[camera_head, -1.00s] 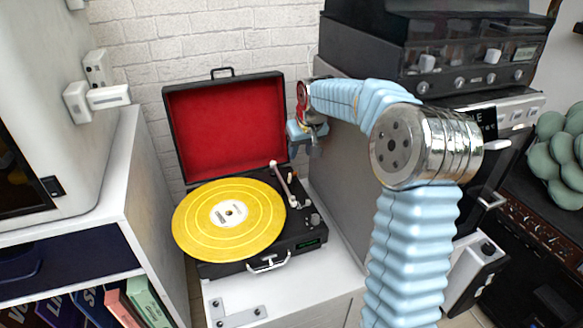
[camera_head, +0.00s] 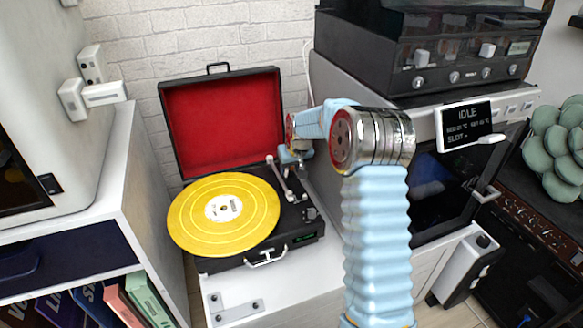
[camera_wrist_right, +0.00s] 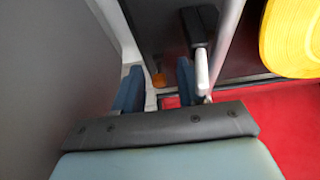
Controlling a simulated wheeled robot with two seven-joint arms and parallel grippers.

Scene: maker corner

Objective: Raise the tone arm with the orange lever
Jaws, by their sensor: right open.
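The record player's tone arm (camera_head: 280,180) stands at the right of the yellow record (camera_head: 223,213), with its pivot end towards the lid. In the right wrist view the small orange lever (camera_wrist_right: 158,79) shows between the blue fingertips of my open right gripper (camera_wrist_right: 157,88); I cannot tell whether they touch it. The pale tone arm (camera_wrist_right: 202,70) and its dark end lie just right of the right finger. In the head view my right gripper (camera_head: 294,157) is low at the back right of the deck, and the lever is hidden there. My left gripper is not in view.
The open red-lined lid (camera_head: 220,120) rises behind the deck. A grey machine with an IDLE screen (camera_head: 466,122) stands close on the right. A white cabinet (camera_head: 110,185) stands on the left. Bare white stand top (camera_head: 285,280) shows in front of the player.

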